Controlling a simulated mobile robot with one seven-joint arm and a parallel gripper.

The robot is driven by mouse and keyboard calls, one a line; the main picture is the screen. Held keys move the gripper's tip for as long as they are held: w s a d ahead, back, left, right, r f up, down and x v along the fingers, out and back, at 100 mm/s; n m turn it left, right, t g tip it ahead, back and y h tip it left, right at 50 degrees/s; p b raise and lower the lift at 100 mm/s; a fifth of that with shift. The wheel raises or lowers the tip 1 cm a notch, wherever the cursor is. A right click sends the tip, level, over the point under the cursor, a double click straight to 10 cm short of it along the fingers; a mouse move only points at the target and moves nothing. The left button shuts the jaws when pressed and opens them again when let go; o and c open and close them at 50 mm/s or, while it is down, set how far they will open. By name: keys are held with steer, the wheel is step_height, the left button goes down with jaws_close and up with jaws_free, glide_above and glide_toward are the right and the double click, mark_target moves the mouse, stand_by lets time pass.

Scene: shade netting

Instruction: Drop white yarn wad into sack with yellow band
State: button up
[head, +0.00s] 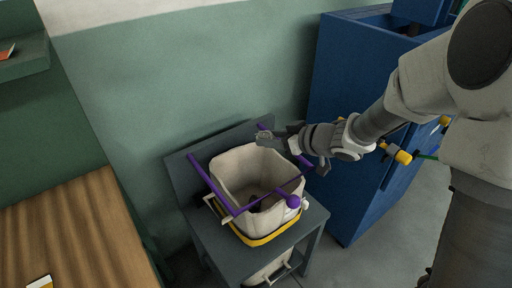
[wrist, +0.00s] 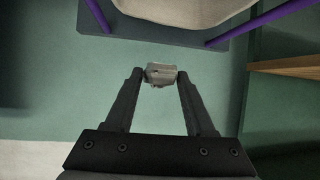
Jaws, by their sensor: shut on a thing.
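The sack with the yellow band (head: 272,222) is a cream, open-topped bag on a small grey stand, with purple rods around its mouth. Some dark thing lies inside it, too dim to name. My gripper (head: 266,137) is above the sack's far rim in the head view. In the wrist view, my gripper (wrist: 161,76) is shut on the white yarn wad (wrist: 161,73), a small pale grey lump between the fingertips. The wad also shows faintly in the head view (head: 263,135). The sack's pale wall (wrist: 185,10) shows at the top of the wrist view.
A purple rod with a knob (head: 293,201) crosses the sack's near side. A grey stand (head: 222,241) carries the sack, and another pale container (head: 270,272) sits below. A blue cabinet (head: 340,110) stands right; a wooden table (head: 80,225) stands left.

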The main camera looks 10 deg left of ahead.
steer(key=shift+s+a+f+n+g+b, duration=0.3)
steer(key=shift+a+f+n+b, duration=0.1)
steer(key=shift+a+f, duration=0.3)
step_height(320, 180, down, 6)
steer(key=b, duration=0.6)
steer(key=shift+r, duration=0.2)
steer(key=o, duration=1.4)
steer(key=shift+c, duration=0.2)
steer(key=shift+d, duration=0.1)
steer(key=p+v, duration=0.7)
steer(key=v, duration=1)
steer(key=shift+d, duration=0.3)
